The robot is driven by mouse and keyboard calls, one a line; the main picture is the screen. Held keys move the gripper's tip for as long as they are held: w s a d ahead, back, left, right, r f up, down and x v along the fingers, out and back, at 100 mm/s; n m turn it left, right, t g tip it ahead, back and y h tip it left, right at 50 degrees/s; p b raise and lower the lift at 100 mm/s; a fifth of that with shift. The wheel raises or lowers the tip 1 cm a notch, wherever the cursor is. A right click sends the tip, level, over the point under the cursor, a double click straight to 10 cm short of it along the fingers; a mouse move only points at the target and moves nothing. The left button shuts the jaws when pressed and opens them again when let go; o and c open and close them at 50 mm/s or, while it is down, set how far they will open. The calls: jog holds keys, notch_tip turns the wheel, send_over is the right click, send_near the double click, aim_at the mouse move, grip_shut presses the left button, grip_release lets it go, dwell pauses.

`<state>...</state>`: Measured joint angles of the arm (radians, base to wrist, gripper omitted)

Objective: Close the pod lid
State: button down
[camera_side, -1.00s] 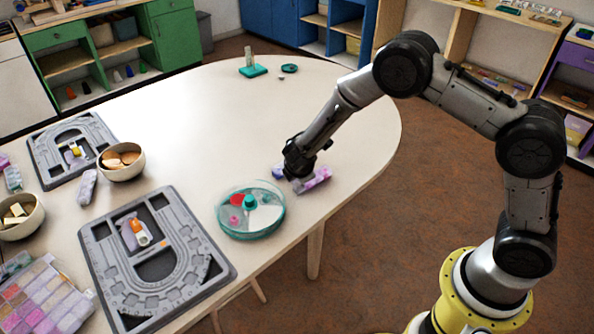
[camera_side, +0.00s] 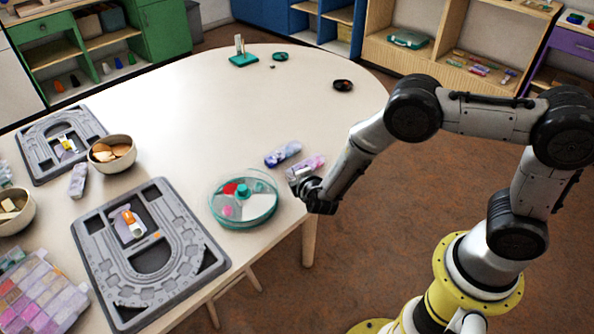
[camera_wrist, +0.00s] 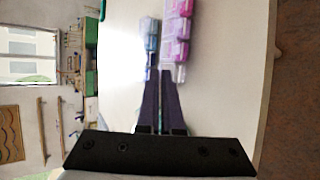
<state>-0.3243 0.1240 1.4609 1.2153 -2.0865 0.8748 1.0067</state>
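Two pod strips lie near the table's right edge in the side view. One is pink-purple (camera_side: 306,165) and one is blue-violet (camera_side: 283,153). In the wrist view the pink strip (camera_wrist: 178,28) runs down from the top edge, with several compartments, and the blue strip (camera_wrist: 151,38) lies to its left. I cannot tell which lid stands open. My gripper (camera_side: 298,178) is just in front of the pink strip's near end. In the wrist view its two dark fingers (camera_wrist: 161,82) lie close together with nothing visible between them. Whether they touch the strip is unclear.
A round clear-and-teal dish (camera_side: 222,216) sits left of my gripper. A grey bead board (camera_side: 97,240) lies farther left, with a second board (camera_side: 30,155) and bowls (camera_side: 112,153) beyond. Small teal items (camera_side: 243,59) stand at the back. The table's middle is clear.

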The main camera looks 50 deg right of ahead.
dwell(0.5)
jog(key=c, duration=1.1)
grip_release()
jog(key=shift+o, duration=0.2)
jog(key=v, duration=1.3)
jog(key=shift+s+a, duration=0.2)
jog(key=shift+s, duration=0.25)
